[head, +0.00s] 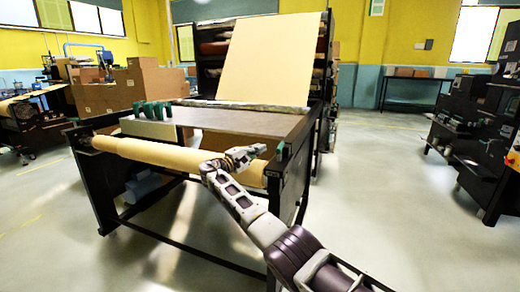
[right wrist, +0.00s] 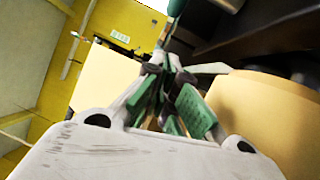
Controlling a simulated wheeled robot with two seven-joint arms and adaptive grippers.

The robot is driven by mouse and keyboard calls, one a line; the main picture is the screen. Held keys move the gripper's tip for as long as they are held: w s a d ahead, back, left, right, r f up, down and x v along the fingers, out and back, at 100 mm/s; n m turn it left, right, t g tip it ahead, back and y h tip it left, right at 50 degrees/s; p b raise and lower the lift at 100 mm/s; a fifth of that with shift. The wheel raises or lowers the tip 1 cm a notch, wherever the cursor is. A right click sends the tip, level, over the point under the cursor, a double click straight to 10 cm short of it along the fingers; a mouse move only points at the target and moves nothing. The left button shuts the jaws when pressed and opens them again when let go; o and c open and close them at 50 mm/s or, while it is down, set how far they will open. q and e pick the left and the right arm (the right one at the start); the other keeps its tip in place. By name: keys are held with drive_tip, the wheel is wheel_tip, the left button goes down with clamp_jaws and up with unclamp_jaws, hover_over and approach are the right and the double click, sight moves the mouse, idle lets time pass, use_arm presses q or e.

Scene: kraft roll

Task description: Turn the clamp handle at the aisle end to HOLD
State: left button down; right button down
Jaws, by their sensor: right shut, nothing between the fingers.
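The kraft roll (head: 150,153) lies across the front of the black stand, and its tan side also shows in the right wrist view (right wrist: 265,115). A small green part (head: 281,149), which looks like a clamp handle, is at the right end of the stand. Its setting is too small to read. My right gripper (head: 254,151) is shut and empty above the roll, left of and apart from that green part. In the right wrist view its green-padded fingers (right wrist: 170,110) are together, with green parts (right wrist: 176,7) beyond them. My left gripper is not in view.
A grey tabletop (head: 235,124) lies behind the roll, with several green objects (head: 152,110) at its left. A tall paper sheet (head: 270,60) rises behind. Cardboard boxes (head: 130,90) stand back left and dark machinery (head: 470,130) right. The floor at right is clear.

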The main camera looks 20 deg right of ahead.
drive_tip(key=a, duration=0.4)
drive_tip(key=s+a, duration=0.1)
drive_tip(key=a, duration=0.1)
drive_tip(key=shift+f, duration=0.35)
drive_tip(key=shift+s+a+f, duration=0.1)
drive_tip(key=shift+a+f, duration=0.05)
drive_tip(key=shift+a, duration=0.45)
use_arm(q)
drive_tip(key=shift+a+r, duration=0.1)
use_arm(e)
drive_tip(key=shift+s+a, duration=0.1)
drive_tip(key=shift+a, duration=0.4)
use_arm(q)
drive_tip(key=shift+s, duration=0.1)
